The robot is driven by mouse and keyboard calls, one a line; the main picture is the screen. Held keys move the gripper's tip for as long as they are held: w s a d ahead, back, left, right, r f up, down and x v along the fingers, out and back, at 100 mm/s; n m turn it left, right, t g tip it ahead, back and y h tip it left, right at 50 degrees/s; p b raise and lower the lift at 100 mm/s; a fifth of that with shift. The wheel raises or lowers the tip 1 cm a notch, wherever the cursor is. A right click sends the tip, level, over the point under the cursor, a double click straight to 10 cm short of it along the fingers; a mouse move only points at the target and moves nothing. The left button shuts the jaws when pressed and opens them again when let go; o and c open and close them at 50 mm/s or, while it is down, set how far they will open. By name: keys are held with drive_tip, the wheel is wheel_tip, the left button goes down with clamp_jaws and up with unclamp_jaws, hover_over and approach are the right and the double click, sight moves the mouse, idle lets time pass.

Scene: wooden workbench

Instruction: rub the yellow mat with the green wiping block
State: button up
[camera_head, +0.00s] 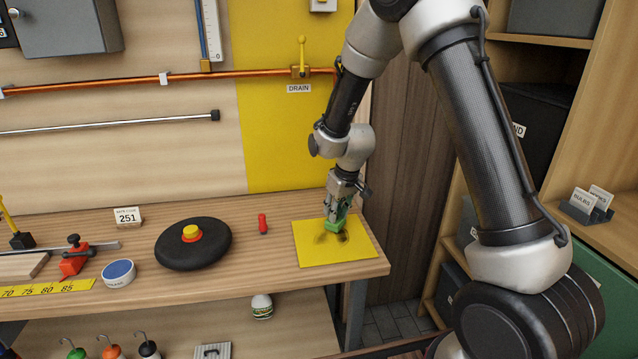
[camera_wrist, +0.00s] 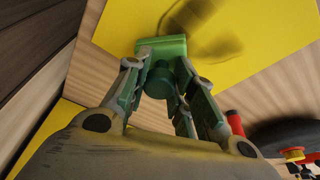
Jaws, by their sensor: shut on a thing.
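The yellow mat (camera_head: 311,256) lies flat near the right end of the workbench, with dark smudges around its middle. My gripper (camera_head: 336,217) is above the mat, pointing down. It is shut on the green wiping block (camera_head: 334,227), which is at the mat near the smudges. In the wrist view the green block (camera_wrist: 160,47) sits between my fingers, and the yellow mat (camera_wrist: 275,35) with a dark smudge spreads beyond it. I cannot tell for certain whether the block's underside touches the mat.
A small red cylinder (camera_head: 263,223) stands left of the mat. Further left are a black disc with a yellow-topped button (camera_head: 193,246), a blue-topped round tin (camera_head: 118,273) and a red clamp (camera_head: 74,258). The bench's right edge (camera_head: 384,262) is close to the mat. Shelves stand at right.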

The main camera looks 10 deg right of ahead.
drive_tip(key=shift+w, duration=0.65)
drive_tip(key=v, duration=0.2)
drive_tip(key=shift+a+r, duration=0.1)
drive_tip(key=shift+r, duration=0.35)
drive_tip(key=shift+w+r, duration=0.1)
drive_tip(key=shift+r, duration=2.5)
drive_tip(key=shift+a, duration=0.1)
